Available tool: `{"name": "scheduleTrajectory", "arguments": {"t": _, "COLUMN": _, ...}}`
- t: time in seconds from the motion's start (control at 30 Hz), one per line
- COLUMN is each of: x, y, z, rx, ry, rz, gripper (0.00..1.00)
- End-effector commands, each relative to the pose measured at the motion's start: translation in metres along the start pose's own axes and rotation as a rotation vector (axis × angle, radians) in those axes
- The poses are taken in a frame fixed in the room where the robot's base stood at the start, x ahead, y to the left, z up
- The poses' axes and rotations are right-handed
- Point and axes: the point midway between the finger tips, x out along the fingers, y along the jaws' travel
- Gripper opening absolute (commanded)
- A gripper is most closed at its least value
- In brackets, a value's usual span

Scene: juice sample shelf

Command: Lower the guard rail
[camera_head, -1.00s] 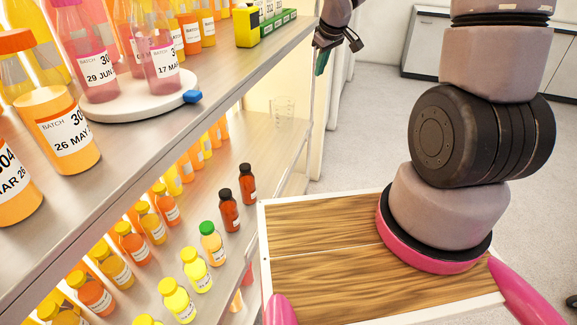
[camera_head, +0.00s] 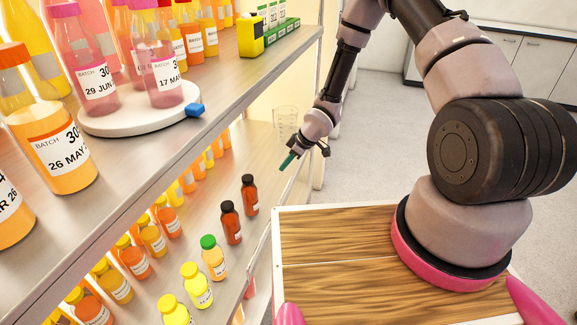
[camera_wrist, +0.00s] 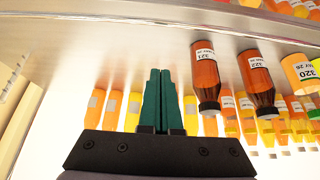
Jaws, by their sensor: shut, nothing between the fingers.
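My gripper (camera_head: 286,164) is shut and empty, its dark green fingers side by side. In the head view it hangs at the far end of the lower shelf, above and right of two brown bottles. Its fingers also show in the wrist view (camera_wrist: 160,75), pointing toward the shelf surface, with two brown bottles to their right. A pale metal strip (camera_wrist: 200,16) runs along the shelf edge at the top of the wrist view.
Brown bottles (camera_head: 231,222) and yellow bottles (camera_head: 197,285) stand on the lower shelf. The upper shelf carries large juice bottles, a white turntable (camera_head: 130,122) with a blue tab and a green rack (camera_head: 280,32). A clear beaker (camera_head: 286,120) stands behind my gripper.

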Motion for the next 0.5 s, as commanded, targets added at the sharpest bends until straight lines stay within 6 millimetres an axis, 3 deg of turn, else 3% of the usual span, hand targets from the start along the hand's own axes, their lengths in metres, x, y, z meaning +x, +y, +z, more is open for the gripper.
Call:
{"name": "scheduleTrajectory", "arguments": {"t": 0.33, "x": 0.076, "y": -0.001, "z": 0.001, "rx": 0.000, "ry": -0.002, "rz": -0.002, "gripper": 0.00}}
{"name": "scheduleTrajectory", "arguments": {"t": 0.5, "x": 0.064, "y": 0.000, "z": 0.025, "rx": 0.003, "ry": -0.002, "rz": 0.001, "gripper": 0.00}}
